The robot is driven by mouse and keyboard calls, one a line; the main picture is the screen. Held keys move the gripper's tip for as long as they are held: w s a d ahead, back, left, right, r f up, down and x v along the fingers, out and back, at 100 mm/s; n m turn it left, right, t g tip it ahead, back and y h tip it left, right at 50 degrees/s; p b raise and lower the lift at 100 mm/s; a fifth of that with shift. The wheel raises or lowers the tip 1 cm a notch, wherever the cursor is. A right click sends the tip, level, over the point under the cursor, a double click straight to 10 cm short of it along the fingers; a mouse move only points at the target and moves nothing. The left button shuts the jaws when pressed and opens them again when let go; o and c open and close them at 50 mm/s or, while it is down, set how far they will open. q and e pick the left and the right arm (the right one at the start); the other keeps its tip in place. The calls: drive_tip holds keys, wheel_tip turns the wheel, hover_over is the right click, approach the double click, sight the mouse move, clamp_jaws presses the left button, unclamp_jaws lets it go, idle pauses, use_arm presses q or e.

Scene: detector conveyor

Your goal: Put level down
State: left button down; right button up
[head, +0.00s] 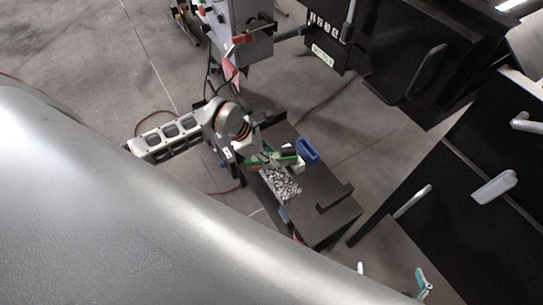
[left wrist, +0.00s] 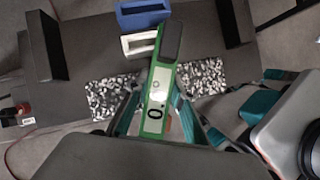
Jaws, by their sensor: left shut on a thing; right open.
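The level is a green bar with a pale label and a dark end. It shows in the left wrist view (left wrist: 158,90), and its green edge shows in the head view (head: 286,156). My left gripper (left wrist: 156,112) is shut on it, with teal fingers on both sides. In the head view my left gripper (head: 268,160) is over the dark table (head: 325,220). I cannot tell whether the level touches the surface. The speckled black-and-white patch (left wrist: 110,95) lies partly hidden beneath it. My right gripper (head: 392,277) is open and empty, off the table.
A blue bin (head: 308,150) and a white bin (left wrist: 145,42) stand beside the level. Upright dark brackets (head: 335,197) rise from the table. A black cabinet (head: 480,190) with pale handles stands to the right. The table's near right part is bare.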

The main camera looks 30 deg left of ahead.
use_arm(q)
drive_tip(key=c, duration=1.7)
unclamp_jaws()
